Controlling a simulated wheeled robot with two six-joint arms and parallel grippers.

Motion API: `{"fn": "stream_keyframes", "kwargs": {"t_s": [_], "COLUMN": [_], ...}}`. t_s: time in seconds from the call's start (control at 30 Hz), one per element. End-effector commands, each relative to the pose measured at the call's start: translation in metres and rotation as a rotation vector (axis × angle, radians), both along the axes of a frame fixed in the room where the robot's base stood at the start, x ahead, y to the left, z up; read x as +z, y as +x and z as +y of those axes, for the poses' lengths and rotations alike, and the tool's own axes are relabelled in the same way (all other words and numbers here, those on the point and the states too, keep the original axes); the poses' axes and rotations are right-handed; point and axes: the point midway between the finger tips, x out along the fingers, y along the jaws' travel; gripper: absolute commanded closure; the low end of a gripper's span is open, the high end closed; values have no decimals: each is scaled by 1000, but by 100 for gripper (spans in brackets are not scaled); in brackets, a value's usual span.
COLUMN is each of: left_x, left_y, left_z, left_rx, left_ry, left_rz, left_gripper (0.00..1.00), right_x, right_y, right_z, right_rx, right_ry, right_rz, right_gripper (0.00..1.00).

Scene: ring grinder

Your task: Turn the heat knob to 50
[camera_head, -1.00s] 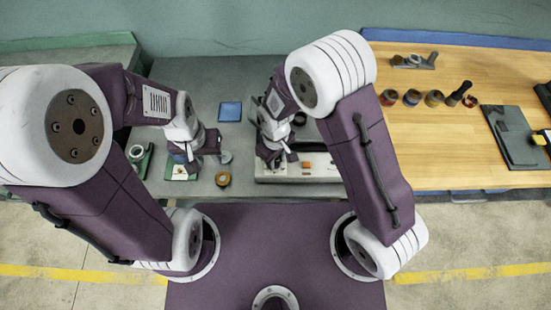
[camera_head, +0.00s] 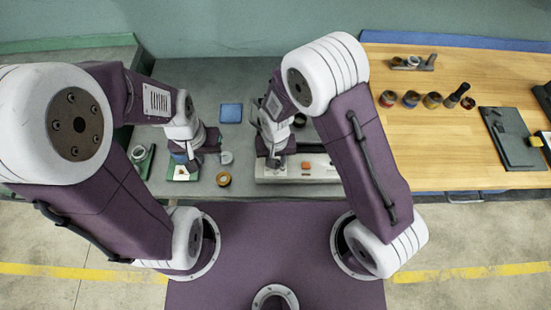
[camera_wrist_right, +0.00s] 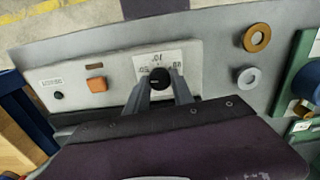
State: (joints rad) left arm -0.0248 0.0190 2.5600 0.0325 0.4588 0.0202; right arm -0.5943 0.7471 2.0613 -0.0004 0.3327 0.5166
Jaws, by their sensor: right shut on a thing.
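The heat knob (camera_wrist_right: 159,79) is a small dark round knob on a white dial plate (camera_wrist_right: 176,56) with printed numbers, seen in the right wrist view. The plate is on a pale control box (camera_wrist_right: 115,68), whose front also shows in the head view (camera_head: 325,174). My right gripper (camera_wrist_right: 160,86) is shut on the knob, one finger on each side. In the head view my right gripper (camera_head: 276,162) hides the knob. The knob's pointer setting is too small to read. My left gripper (camera_head: 192,165) is off to the left, away from the box; its jaws are unclear.
An orange switch (camera_wrist_right: 96,84) and a black button (camera_wrist_right: 59,95) sit on the box beside the dial. A brown ring (camera_head: 223,179) and a grey ring (camera_head: 226,158) lie left of it. A blue pad (camera_head: 231,113) lies behind. The wooden table (camera_head: 450,150) holds several small parts.

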Motion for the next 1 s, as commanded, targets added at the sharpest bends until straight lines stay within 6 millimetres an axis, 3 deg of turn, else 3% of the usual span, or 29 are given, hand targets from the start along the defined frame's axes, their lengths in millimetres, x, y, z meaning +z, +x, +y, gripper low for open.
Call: {"fn": "stream_keyframes", "kwargs": {"t_s": [0.4,1.0], "left_x": [5,6], "left_y": [0,0], "left_z": [0,0], "left_rx": [0,0], "left_ry": [0,0], "left_rz": [0,0], "left_gripper": [66,66], "right_x": [1,0], "right_y": [-2,-1], "right_z": [0,0], "right_rx": [-260,-341], "right_ry": [-4,-3], "right_rz": [4,3], "right_gripper": [100,100]}}
